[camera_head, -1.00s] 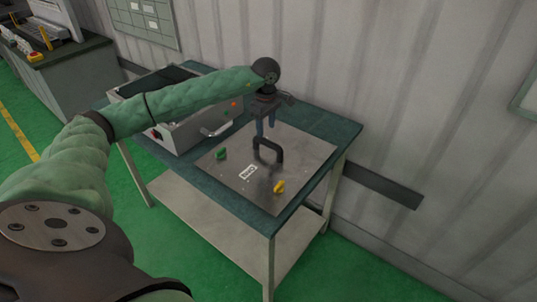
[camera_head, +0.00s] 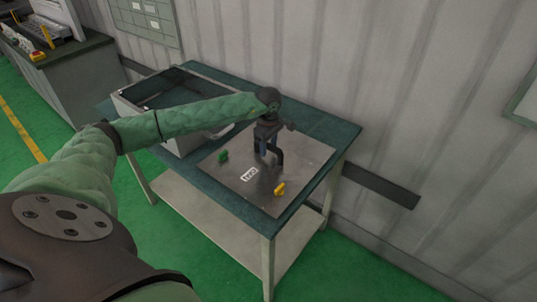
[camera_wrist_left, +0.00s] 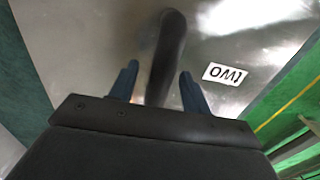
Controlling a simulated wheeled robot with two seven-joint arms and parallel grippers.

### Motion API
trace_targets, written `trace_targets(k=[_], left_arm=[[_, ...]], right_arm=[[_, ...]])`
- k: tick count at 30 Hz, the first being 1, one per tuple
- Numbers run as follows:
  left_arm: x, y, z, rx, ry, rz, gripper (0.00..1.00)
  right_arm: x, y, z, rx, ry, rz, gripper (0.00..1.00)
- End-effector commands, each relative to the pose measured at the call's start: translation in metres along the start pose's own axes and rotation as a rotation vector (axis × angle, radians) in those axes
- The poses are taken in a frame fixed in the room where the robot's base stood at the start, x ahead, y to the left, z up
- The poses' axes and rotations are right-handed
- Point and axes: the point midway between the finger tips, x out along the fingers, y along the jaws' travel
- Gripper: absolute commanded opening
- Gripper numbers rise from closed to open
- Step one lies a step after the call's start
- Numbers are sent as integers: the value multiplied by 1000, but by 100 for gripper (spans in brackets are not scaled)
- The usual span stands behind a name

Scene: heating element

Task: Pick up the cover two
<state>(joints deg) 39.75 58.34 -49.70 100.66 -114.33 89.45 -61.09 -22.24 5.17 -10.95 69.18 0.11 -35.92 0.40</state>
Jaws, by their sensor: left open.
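Cover two is a flat grey metal plate (camera_head: 225,170) with a black arched handle (camera_head: 279,157), a white label (camera_head: 249,174), a green knob (camera_head: 223,155) and a yellow knob (camera_head: 280,189). It lies flat on the table. My left gripper (camera_head: 262,153) is open and points down at the handle. In the left wrist view, the handle (camera_wrist_left: 168,50) runs between the two open fingers (camera_wrist_left: 158,85), with gaps on both sides. The label (camera_wrist_left: 225,74) shows upside down at the right. My right gripper is not in view.
The green-topped table (camera_head: 320,127) stands against a corrugated wall. A second bench (camera_head: 75,60) is at the far left. Green floor is clear around the table.

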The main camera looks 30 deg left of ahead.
Motion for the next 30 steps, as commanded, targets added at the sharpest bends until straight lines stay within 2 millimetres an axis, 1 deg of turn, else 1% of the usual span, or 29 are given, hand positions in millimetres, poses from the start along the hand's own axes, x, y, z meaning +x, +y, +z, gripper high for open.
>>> trace_targets(k=[4,10,14,15,17,18,30], left_arm=[[4,0,0,0,1,-1,48],[4,0,0,0,1,0,48],[4,0,0,0,1,0,22],[4,0,0,0,1,0,14],[4,0,0,0,1,0,2],[4,0,0,0,1,0,0],[4,0,0,0,0,1,0]], right_arm=[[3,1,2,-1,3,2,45],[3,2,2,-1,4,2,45],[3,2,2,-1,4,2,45],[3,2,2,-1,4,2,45],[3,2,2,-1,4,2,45],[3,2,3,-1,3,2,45],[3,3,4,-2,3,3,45]])
